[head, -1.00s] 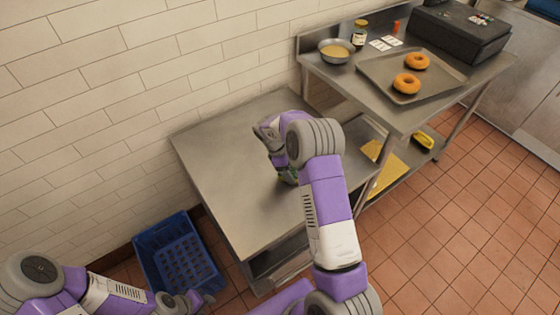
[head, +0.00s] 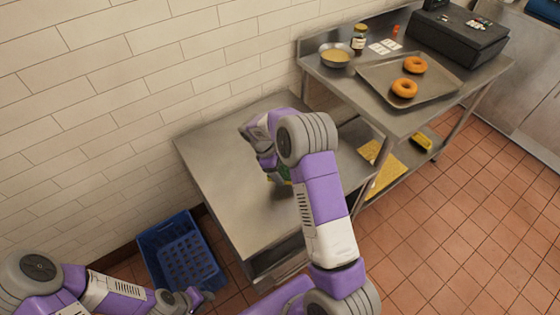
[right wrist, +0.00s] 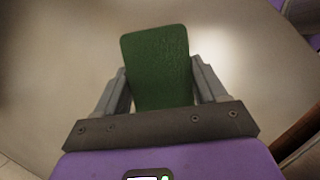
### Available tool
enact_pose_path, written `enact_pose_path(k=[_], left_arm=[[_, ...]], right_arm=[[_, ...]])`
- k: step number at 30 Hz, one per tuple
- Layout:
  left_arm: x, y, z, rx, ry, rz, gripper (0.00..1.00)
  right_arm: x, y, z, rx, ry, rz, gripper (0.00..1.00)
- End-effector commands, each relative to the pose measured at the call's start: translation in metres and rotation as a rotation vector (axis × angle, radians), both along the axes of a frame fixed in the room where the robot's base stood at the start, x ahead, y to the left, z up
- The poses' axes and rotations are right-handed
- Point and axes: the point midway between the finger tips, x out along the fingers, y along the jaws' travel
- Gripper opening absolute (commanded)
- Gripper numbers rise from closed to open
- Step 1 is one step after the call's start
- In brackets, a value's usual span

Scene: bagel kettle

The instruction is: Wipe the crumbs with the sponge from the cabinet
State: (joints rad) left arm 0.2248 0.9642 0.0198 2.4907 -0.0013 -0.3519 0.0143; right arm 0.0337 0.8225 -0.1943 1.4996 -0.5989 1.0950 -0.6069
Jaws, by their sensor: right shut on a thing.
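A green sponge (right wrist: 158,65) is held between the fingers of my right gripper (right wrist: 160,85) in the right wrist view. In the head view, my right gripper (head: 278,176) is over the low steel table (head: 215,165), largely hidden behind my own arm. A little green and yellow of the sponge (head: 284,180) shows there, at or just above the tabletop; I cannot tell if it touches. No crumbs can be made out on the visible tabletop. My left gripper (head: 200,297) is low at the bottom left, by the blue crate; its fingers are too small to judge.
A blue crate (head: 160,236) stands on the floor left of the low table. A higher steel table at the right holds a tray (head: 437,93) with two bagels, a metal bowl (head: 336,60), a jar (head: 359,40) and a black case (head: 455,42). The left part of the low tabletop is clear.

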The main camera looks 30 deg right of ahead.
Motion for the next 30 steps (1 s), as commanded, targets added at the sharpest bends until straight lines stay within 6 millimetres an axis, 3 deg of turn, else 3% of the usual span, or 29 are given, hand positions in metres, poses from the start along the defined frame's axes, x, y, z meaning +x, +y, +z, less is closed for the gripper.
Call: enact_pose_path(k=[10, 30], left_arm=[[0.0, 0.0, 0.025, 0.0, 0.0, 0.0, 0.37], [0.0, 0.0, 0.025, 0.0, 0.0, 0.0, 0.37]], right_arm=[[-0.001, -0.002, 0.031, 0.0, 0.0, -0.004, 0.47], [-0.003, 0.004, 0.033, 0.001, 0.0, -0.03, 0.47]])
